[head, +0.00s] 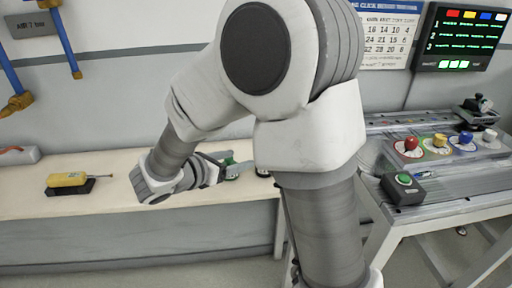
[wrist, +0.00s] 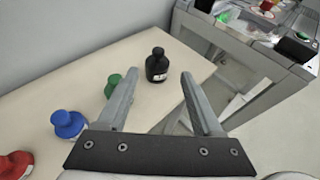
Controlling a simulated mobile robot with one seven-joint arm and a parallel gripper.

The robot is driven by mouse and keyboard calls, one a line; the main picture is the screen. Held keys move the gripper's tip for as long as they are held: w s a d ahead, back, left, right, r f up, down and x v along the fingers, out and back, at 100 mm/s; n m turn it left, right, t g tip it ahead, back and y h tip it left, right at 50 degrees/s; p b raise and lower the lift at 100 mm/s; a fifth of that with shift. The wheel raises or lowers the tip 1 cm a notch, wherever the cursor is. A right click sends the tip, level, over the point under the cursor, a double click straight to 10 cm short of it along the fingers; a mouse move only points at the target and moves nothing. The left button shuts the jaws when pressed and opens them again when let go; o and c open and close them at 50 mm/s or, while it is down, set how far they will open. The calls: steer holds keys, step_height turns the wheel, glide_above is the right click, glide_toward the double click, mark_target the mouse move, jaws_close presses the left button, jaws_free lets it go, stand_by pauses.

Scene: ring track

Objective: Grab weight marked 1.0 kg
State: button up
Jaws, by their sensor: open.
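A black weight (wrist: 157,66) with a knob top and a pale label stands upright on the table in the wrist view; its marking is too small to read. A green weight (wrist: 113,82), a blue weight (wrist: 68,124) and a red weight (wrist: 16,163) stand in a row toward the lower left; no marking is legible. My gripper (wrist: 159,79) is open and empty, its fingers pointing toward the black weight, which shows between the tips, apparently beyond them. In the head view my gripper (head: 222,168) is low over the table by the green weight (head: 230,158); my arm hides much there.
The pale table (head: 100,205) also bears a yellow-handled tool (head: 68,180) on a dark stand at the left. Right of a gap stands a metal bench with coloured knobs (head: 411,145) and a green button box (head: 403,187). A wall runs behind the table.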

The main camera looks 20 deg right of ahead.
steer(key=b+x, duration=0.2)
steer(key=x, duration=1)
steer(key=shift+w+b, duration=0.15)
steer(key=shift+b, duration=0.25)
steer(key=b+x, duration=0.1)
steer(key=x, duration=0.3)
steer(key=shift+w+d+f+b, duration=0.2)
steer(key=shift+b, duration=0.1)
steer(key=shift+w+d, duration=0.2)
jaws_close()
steer(key=shift+r, duration=0.15)
